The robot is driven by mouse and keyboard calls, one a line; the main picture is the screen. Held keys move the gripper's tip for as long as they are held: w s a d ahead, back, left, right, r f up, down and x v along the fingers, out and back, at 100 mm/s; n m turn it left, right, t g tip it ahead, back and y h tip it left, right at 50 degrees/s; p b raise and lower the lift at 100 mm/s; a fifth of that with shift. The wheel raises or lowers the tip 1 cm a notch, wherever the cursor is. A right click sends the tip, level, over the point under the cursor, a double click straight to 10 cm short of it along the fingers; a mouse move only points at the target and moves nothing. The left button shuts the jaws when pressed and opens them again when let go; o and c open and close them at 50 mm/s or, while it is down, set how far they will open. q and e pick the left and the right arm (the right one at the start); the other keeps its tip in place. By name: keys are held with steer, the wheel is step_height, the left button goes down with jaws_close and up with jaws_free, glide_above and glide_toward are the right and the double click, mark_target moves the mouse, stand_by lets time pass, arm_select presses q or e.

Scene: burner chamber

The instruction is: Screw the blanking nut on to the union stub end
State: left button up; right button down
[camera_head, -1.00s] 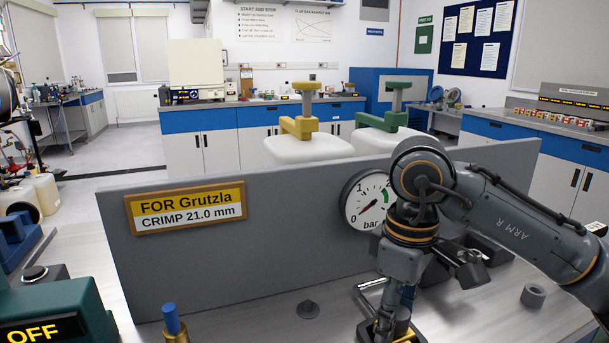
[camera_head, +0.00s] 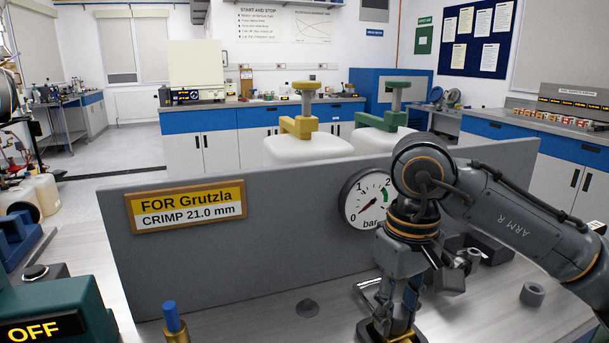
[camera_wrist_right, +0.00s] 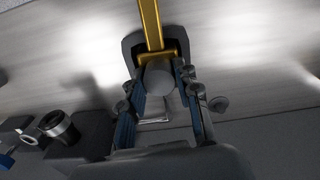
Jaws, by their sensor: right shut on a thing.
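My right gripper (camera_head: 398,322) points down at the front right of the bench in the head view. The nut is in line with the fitting; whether the threads engage is hidden. My left gripper is not in view.
A grey panel (camera_head: 270,250) with a pressure gauge (camera_head: 367,198) stands behind the gripper. A green box reading OFF (camera_head: 60,310) is far left.

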steer(key=shift+f+m, duration=0.4)
steer(key=shift+m, duration=0.4)
steer(key=m, duration=0.2)
steer(key=shift+a+m, duration=0.1)
steer(key=shift+m, duration=0.3)
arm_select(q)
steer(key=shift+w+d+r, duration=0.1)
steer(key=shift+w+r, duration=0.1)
arm_select(e)
steer(key=shift+m, duration=1.1)
steer(key=m, duration=0.6)
steer(key=shift+m+b, duration=0.3)
steer(key=shift+m, duration=0.1)
steer(key=c, duration=0.9)
jaws_free()
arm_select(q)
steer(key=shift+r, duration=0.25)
arm_select(e)
steer(key=shift+w, duration=0.1)
